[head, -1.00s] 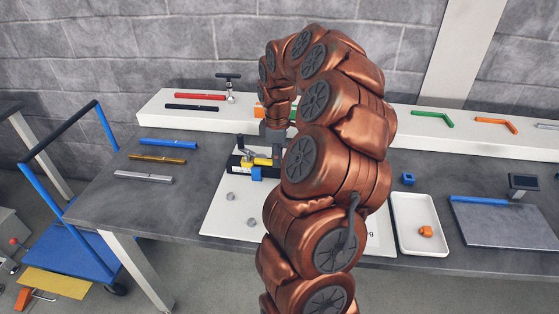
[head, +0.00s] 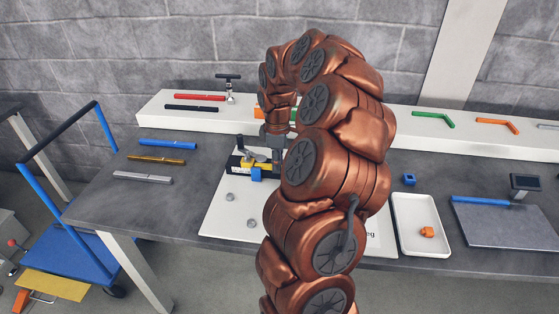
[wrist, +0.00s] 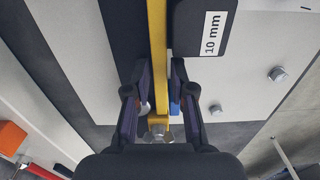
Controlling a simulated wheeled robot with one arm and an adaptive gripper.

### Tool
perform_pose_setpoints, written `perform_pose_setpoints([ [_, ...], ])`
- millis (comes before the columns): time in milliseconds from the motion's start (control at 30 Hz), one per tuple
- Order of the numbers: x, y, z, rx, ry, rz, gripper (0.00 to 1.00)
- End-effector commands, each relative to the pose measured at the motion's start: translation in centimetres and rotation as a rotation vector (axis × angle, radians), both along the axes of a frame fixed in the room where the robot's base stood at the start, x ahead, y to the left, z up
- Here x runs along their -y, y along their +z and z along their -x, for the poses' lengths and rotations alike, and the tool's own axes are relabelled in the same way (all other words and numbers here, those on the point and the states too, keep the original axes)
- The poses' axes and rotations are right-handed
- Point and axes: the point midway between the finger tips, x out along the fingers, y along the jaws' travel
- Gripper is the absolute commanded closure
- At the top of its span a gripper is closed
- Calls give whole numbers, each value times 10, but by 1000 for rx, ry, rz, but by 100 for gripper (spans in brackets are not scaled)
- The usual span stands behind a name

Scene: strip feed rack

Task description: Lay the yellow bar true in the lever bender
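The yellow bar (wrist: 157,40) runs almost straight up the wrist view, beside the dark block of the lever bender (wrist: 192,30) labelled 10 mm. In the head view the yellow bar (head: 264,167) lies at the bender (head: 236,163), partly hidden by my arm and gripper. My gripper (wrist: 159,70) is open, with one finger on each side of the bar and a small gap showing on both sides. A blue block (head: 256,174) sits at the bender's front. I cannot tell whether the bar is fully seated.
Blue, brown and grey bars (head: 157,159) lie at the table's left. A white shelf (head: 150,115) runs behind. Bolt heads stand on the bender's board (head: 222,220).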

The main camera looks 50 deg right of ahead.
Motion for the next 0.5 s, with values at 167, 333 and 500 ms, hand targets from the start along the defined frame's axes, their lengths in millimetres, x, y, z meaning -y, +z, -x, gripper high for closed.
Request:
perform_pose_setpoints([
  [167,0,0,0,0,0,0,56],
  [333,0,0,0,-1,0,-1,56],
  [500,0,2,0,0,0,0,56],
])
